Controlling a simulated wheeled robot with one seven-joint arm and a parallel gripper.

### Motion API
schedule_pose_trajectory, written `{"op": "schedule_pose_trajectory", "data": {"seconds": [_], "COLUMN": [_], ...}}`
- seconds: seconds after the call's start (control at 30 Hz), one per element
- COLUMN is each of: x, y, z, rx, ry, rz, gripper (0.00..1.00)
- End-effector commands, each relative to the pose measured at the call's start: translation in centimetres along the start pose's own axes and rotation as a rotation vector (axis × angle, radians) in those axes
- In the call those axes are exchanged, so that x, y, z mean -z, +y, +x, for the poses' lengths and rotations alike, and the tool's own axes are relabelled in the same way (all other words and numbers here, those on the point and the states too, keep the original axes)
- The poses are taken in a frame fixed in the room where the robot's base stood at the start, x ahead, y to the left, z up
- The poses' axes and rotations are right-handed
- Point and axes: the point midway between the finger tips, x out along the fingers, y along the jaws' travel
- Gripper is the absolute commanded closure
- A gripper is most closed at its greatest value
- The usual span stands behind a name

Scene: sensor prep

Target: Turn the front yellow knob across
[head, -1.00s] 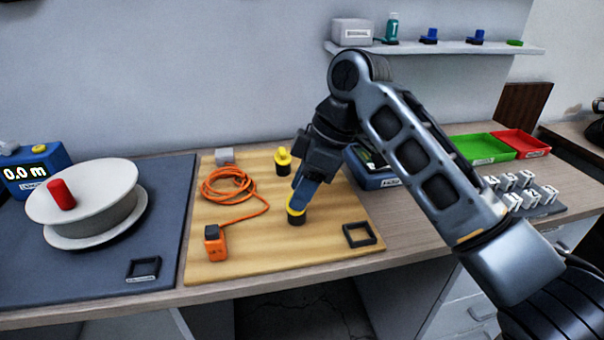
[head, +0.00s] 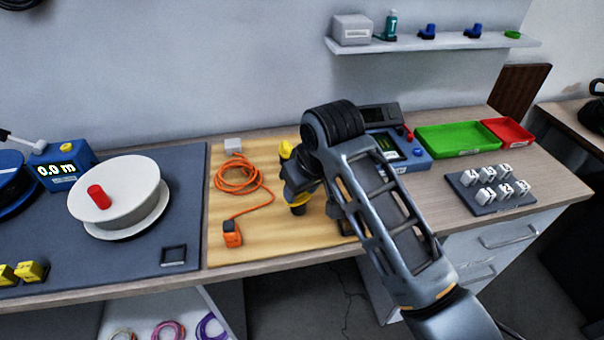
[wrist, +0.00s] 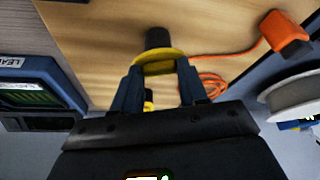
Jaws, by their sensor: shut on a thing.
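The front yellow knob (head: 299,199) sits on a black base at the front of the wooden board (head: 260,247). In the wrist view the yellow knob (wrist: 160,62) is between the two fingertips, with its black base beyond it. My gripper (wrist: 157,74) is shut on this knob, one finger on each side. In the head view my gripper (head: 298,187) is over the knob and partly hides it. I cannot tell which way the knob's grip points. A second yellow knob (head: 286,149) stands farther back on the board, partly behind my arm.
An orange cable (head: 238,178) with an orange box (head: 232,234) lies left of the knobs. A white reel (head: 120,203) stands on the dark mat at left. A blue tester (head: 408,150), a green tray (head: 457,139) and a red tray (head: 508,131) are at right.

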Motion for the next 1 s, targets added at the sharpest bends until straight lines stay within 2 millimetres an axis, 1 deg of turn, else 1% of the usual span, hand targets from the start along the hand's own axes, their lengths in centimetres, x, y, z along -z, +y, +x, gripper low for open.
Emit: {"op": "schedule_pose_trajectory", "data": {"seconds": [0.03, 0.2, 0.5, 0.7, 1.0], "x": [0.17, 0.11, 0.16, 0.18, 0.19], "y": [-0.2, -0.28, -0.35, -0.36, -0.34], "z": [-0.38, -0.18, -0.06, -0.03, -0.02], "rx": [-0.015, -0.065, -0.126, -0.144, -0.148], "ry": [0.0, 0.0, 0.002, 0.002, 0.003], "rz": [0.036, 0.16, 0.303, 0.346, 0.358], "gripper": [0.88, 0.88, 0.88, 0.88, 0.88]}}
